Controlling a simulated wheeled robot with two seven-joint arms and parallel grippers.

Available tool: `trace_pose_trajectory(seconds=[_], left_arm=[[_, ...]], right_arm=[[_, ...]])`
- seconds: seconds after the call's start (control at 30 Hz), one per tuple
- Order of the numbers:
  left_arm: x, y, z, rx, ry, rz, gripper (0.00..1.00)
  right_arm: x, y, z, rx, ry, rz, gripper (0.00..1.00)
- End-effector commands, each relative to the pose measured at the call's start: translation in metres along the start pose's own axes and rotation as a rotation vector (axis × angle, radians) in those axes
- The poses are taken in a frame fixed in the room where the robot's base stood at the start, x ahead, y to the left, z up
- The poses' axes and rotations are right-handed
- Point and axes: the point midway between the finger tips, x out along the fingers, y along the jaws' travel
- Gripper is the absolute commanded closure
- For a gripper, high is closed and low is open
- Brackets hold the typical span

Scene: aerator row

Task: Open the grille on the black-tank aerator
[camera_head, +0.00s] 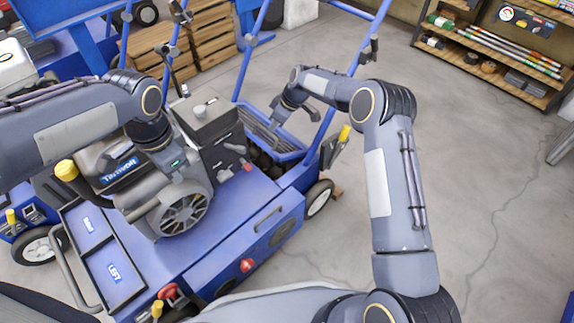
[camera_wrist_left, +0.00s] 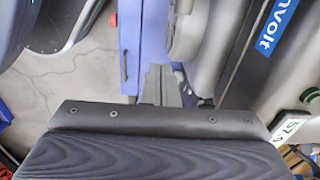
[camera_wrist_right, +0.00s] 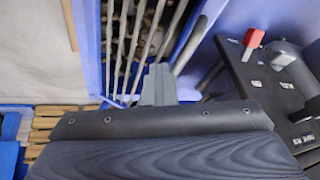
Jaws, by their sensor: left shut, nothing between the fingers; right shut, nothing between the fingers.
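The black-tank aerator (camera_head: 262,232) is a blue machine in the middle of the head view, with a black tank (camera_head: 205,118) and a grey engine. Its grille (camera_head: 262,130), a row of grey bars in a blue frame, lies behind the tank. In the right wrist view the grille bars (camera_wrist_right: 146,32) lie over dark parts. My right gripper (camera_head: 277,124) is shut and empty at the grille; its fingertips (camera_wrist_right: 158,84) overlap the bars' near end, contact unclear. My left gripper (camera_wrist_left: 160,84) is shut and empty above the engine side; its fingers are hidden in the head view.
Blue handle tubes (camera_head: 245,62) rise around the grille. A red-tipped lever (camera_wrist_right: 253,39) stands beside it. Another blue machine with a pale tank (camera_head: 14,66) is at the left. Wooden crates (camera_head: 210,38) stand behind, and a shelf (camera_head: 490,55) is at the back right.

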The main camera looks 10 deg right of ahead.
Motion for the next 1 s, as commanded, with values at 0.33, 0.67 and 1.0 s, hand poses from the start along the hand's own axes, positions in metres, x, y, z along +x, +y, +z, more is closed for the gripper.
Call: trace_pose_trajectory(seconds=[0.33, 0.67, 1.0], left_arm=[[0.072, 0.004, -0.117, 0.559, -0.312, -0.09, 1.0], [0.162, 0.04, -0.21, 1.066, -0.65, -0.223, 1.0], [0.24, 0.09, -0.279, 1.538, -1.101, -0.44, 1.0]], right_arm=[[0.0, 0.0, 0.0, 0.0, 0.0, 0.0, 1.0], [0.0, 0.0, 0.0, 0.0, 0.0, -0.001, 1.0], [0.0, 0.0, 0.0, 0.0, 0.0, -0.001, 1.0]])
